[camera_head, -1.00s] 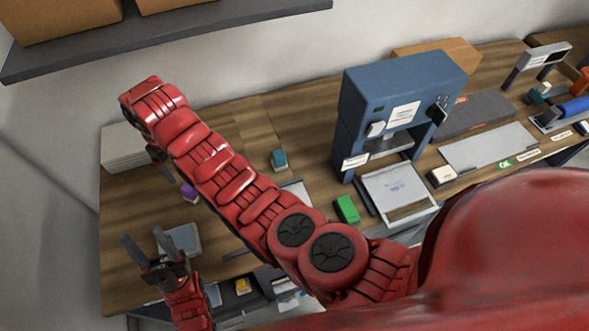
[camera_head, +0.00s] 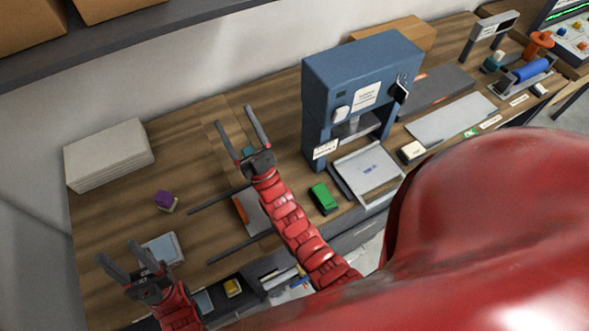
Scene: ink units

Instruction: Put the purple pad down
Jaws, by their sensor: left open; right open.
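The purple pad (camera_head: 164,198) sits on the wooden table at the left, a small block with a purple top and a paler lower part. Nothing is gripping it. My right gripper (camera_head: 236,116) is open and empty, well to the right of the pad and above the table. My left gripper (camera_head: 118,251) is open and empty, nearer the front edge, below and left of the pad in the picture. It is close to a grey-blue flat tray (camera_head: 165,248).
A stack of paper (camera_head: 108,155) lies at the back left. A teal block (camera_head: 247,151) is partly hidden by my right gripper. A green block (camera_head: 323,198) and a blue press (camera_head: 355,80) stand to the right. Open wood surrounds the purple pad.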

